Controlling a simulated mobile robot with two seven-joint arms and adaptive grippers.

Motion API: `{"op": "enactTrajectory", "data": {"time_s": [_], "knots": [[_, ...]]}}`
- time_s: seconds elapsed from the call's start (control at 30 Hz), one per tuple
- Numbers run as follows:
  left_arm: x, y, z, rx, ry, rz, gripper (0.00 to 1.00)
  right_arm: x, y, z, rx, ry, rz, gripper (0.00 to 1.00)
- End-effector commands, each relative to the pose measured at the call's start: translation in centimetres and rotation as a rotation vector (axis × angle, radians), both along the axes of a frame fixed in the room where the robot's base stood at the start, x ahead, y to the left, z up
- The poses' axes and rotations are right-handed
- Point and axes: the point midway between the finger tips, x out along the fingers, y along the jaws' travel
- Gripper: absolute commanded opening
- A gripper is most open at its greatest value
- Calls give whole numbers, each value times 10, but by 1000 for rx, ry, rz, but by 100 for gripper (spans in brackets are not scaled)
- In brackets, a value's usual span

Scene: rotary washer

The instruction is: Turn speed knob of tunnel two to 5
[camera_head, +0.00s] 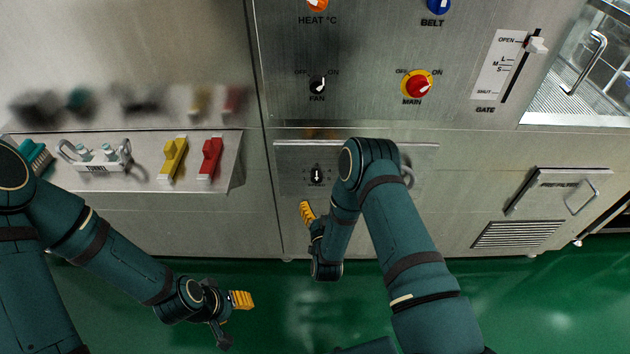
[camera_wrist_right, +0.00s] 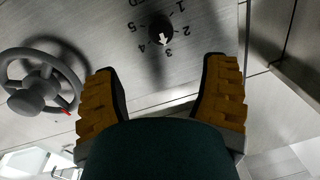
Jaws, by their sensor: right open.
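A black speed knob (camera_head: 317,176) with a white arrow sits on the lower steel panel in the head view, above the word SPEED. In the right wrist view the knob (camera_wrist_right: 157,30) is near the top centre, its arrow pointing down close to the 3.
A grey handwheel (camera_wrist_right: 42,84) is left of the fingers in the right wrist view. Above the knob are the FAN switch (camera_head: 317,86) and red MAIN switch (camera_head: 417,86). The green floor (camera_head: 290,315) is open.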

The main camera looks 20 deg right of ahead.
Motion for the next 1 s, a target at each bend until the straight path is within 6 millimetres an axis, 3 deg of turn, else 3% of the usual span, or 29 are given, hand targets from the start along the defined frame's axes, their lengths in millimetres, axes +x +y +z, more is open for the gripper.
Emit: {"op": "enactTrajectory", "data": {"time_s": [0.3, 0.5, 0.7, 1.0], "knots": [[3, 1, -13, 2, -6, 3, 47, 63, -13, -1, 0, -4, 0, 73], [4, 1, -18, 2, -9, 2, 47, 90, -19, -1, 1, -2, 1, 73], [4, 1, -20, 2, -10, 3, 47, 102, -21, 0, 1, 1, 1, 73], [4, 1, -20, 2, -10, 3, 47, 103, -21, 0, 1, 1, 1, 71]]}}
